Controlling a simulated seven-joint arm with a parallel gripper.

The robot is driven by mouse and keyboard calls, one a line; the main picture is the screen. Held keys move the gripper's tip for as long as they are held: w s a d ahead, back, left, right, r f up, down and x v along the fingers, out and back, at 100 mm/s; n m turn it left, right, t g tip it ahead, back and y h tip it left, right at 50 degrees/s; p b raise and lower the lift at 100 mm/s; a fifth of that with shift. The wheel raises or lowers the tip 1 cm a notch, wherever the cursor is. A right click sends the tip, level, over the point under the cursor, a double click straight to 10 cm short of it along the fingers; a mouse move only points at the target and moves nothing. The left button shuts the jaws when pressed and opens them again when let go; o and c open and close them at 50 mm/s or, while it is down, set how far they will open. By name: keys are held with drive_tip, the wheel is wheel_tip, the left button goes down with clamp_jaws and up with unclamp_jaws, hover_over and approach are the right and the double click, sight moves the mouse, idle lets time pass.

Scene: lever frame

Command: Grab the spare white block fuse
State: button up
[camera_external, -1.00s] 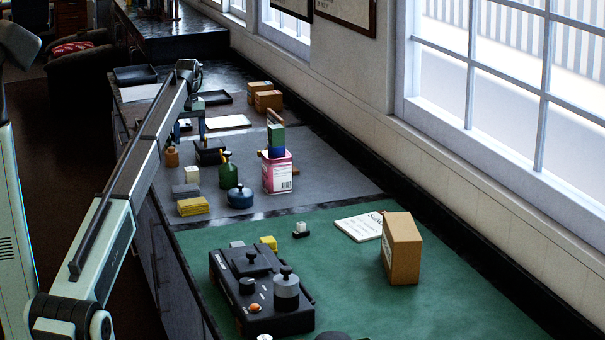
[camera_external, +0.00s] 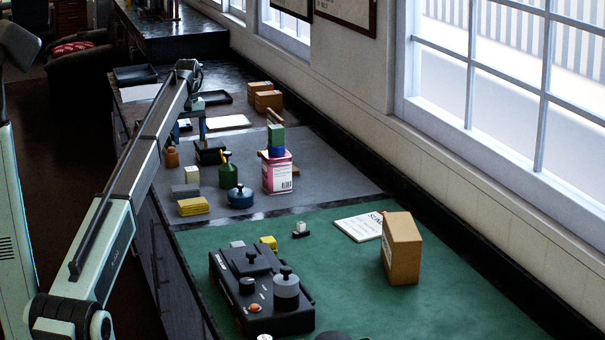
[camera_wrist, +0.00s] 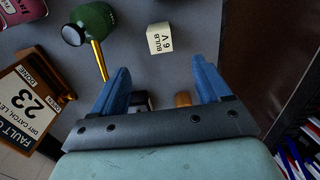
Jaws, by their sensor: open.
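A small white block on a dark base (camera_external: 301,228) sits on the green mat in the external view. I cannot tell whether it is the spare fuse. A cream block (camera_external: 192,174) stands on the grey mat; a cream block labelled "BULB 6 V" (camera_wrist: 160,39) lies just beyond my fingertips in the wrist view. My gripper (camera_wrist: 160,68) has its blue fingers spread wide with nothing held between them. In the external view my gripper (camera_external: 190,128) is over the far part of the grey mat, well away from the white block.
A green bottle (camera_wrist: 97,22) with a brass rod and a sign reading "23" (camera_wrist: 38,102) lie left in the wrist view. A pink tin (camera_external: 278,176), blue pot (camera_external: 240,197), black device (camera_external: 260,290) and tan box (camera_external: 401,250) stand on the bench.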

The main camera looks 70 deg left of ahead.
drive_tip(key=w+d+n+g+y, duration=0.1)
drive_tip(key=w+d, duration=0.6)
drive_tip(key=d, duration=0.4)
drive_tip(key=w+d+y, duration=0.1)
drive_tip(key=w+d, duration=0.7)
drive_tip(key=d, duration=0.4)
drive_tip(key=n+y, duration=0.1)
drive_tip(key=y, duration=0.1)
approach(301, 223)
drive_tip(key=x, duration=0.5)
drive_tip(key=shift+w+a+f, duration=0.1)
drive_tip(key=shift+w+f, duration=0.05)
drive_tip(key=shift+w, duration=0.1)
drive_tip(key=shift+x, duration=2.6)
drive_tip(key=shift+s, duration=0.2)
drive_tip(key=c, duration=1.1)
